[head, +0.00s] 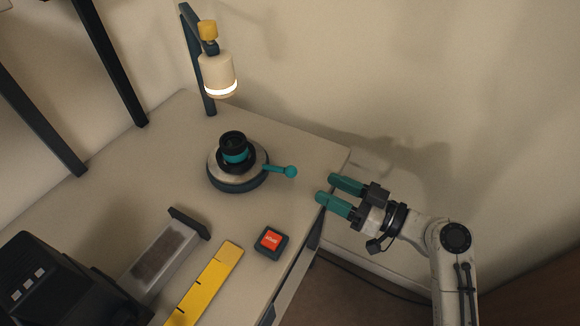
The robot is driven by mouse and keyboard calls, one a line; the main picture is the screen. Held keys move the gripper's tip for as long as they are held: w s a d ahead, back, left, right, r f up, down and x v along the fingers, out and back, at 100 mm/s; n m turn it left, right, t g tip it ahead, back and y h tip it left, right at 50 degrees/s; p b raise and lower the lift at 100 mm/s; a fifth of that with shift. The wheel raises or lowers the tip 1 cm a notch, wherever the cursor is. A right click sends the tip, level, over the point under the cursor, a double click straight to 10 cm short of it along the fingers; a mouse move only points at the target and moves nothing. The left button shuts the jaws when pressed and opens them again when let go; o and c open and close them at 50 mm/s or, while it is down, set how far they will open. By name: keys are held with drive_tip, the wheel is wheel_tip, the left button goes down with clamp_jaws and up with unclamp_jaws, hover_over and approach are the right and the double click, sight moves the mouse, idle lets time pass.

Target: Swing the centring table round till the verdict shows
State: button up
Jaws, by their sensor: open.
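The centring table (220,178) is a round, pale-topped disc on a dark base, standing on the bench. A teal handle with a ball end (291,171) sticks out from it to the right. A black lens with a teal band (234,149) stands upright on its middle. My gripper (325,189) has teal fingers and is open and empty. It is at the bench's right edge, to the right of and slightly below the handle's ball, apart from it. No verdict display can be made out.
A cream lamp (217,74) with a glowing ring hangs from a dark post behind the table. An orange-red button (270,240) sits near the front edge. A yellow ruler (207,283), a grey tray (160,262) and a black machine (55,285) lie at the lower left.

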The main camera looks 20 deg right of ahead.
sight(290, 172)
drive_tip(key=p+x, duration=0.1)
drive_tip(key=x, duration=0.9)
drive_tip(key=shift+w+a, duration=0.15)
drive_tip(key=shift+a, duration=0.1)
drive_tip(key=shift+c, duration=0.3)
clamp_jaws()
